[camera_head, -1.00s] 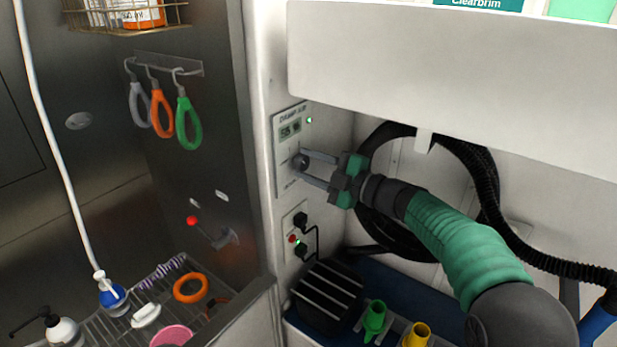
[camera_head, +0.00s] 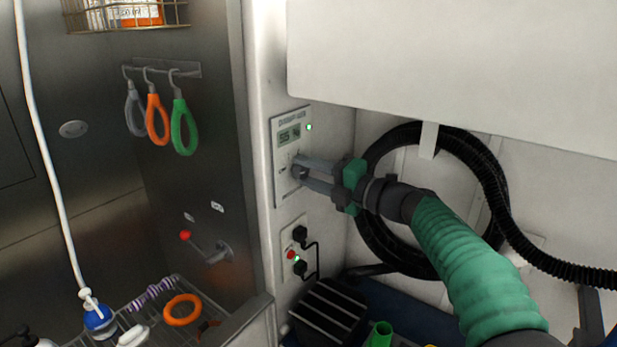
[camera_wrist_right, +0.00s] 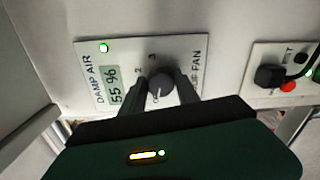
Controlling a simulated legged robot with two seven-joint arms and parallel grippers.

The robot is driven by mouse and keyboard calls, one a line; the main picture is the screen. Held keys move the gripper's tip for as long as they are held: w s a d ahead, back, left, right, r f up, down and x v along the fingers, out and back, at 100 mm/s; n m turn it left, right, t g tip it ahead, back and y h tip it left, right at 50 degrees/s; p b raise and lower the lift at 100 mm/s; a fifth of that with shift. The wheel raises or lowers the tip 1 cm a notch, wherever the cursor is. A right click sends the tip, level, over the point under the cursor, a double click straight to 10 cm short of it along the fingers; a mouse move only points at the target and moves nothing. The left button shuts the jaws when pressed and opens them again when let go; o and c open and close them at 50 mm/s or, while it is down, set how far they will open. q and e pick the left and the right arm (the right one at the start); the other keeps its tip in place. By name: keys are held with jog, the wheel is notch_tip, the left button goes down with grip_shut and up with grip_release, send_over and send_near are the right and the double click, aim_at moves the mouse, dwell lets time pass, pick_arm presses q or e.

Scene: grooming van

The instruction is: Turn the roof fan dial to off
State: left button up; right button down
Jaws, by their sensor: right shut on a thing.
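The roof fan dial (camera_wrist_right: 160,86) is a dark round knob on a white wall panel (camera_wrist_right: 190,48). In the right wrist view, my right gripper (camera_wrist_right: 161,92) has one finger on each side of the dial and is shut on it. A pale mark shows on the knob's face, but its exact setting is hard to read. The digits 2 and 3 show beside it; the fingers hide part of the lettering. In the head view, my right gripper (camera_head: 299,171) reaches the panel (camera_head: 291,128) from the right. My left gripper is out of view.
A socket plate (camera_head: 293,246) with black plugs and a red button sits below the panel. A black hose (camera_head: 377,235) loops behind my right arm. A white cabinet (camera_head: 440,75) overhangs it. Grooming loops (camera_head: 183,128) hang on the left wall.

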jog(key=shift+f, duration=0.45)
jog(key=c, duration=1.2)
grip_release()
jog(key=o, duration=0.3)
jog(key=shift+r, duration=0.2)
jog(key=b+v, duration=0.2)
jog(key=v, duration=1.4)
jog(key=shift+s+d, duration=0.2)
jog(key=shift+d, duration=0.2)
